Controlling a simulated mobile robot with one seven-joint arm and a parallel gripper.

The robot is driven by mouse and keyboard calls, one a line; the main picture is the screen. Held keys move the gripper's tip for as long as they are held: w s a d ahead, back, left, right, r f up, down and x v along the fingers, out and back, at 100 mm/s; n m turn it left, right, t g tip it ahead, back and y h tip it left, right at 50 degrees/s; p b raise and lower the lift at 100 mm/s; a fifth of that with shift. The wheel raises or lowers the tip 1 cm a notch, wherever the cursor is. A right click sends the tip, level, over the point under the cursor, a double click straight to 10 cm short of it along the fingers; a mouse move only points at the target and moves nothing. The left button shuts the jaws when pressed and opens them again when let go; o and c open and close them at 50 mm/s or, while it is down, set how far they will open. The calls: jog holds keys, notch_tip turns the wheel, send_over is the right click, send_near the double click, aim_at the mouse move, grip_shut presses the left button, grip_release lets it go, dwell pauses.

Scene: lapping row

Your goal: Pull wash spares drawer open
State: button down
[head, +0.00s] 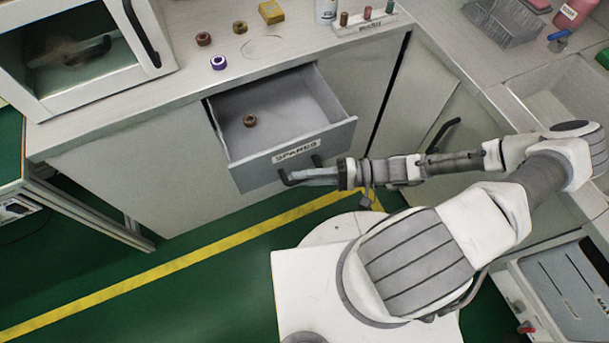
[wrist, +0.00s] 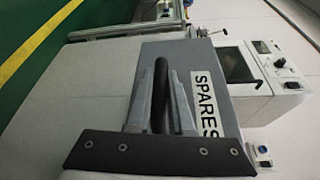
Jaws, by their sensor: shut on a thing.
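The drawer labelled SPARES (head: 290,164) stands pulled out from the grey cabinet below the counter, in the head view. A brown ring-shaped part (head: 250,120) lies on its floor. The drawer has a dark bar handle (head: 300,174) on its front. My gripper (head: 292,176) reaches in from the right and is shut on this handle. In the wrist view, the gripper's fingers (wrist: 161,95) lie on both sides of the dark handle (wrist: 160,85), beside the SPARES label (wrist: 205,105). The contact at the fingertips is partly hidden.
A white cabinet with a window (head: 85,55) stands on the counter at the left. Several small rings and a yellow block (head: 271,12) lie behind the drawer. A sink (head: 570,95) is at the right. Green floor with a yellow line (head: 180,268) lies open in front.

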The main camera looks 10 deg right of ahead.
jog(key=shift+d, duration=0.1)
dwell(0.3)
jog(key=c, duration=0.8)
grip_release()
jog(key=s+d+r+p, duration=0.1)
jog(key=s+d, duration=0.1)
jog(key=d, duration=1.5)
jog(key=shift+d+r, duration=0.15)
jog(key=shift+r, duration=0.1)
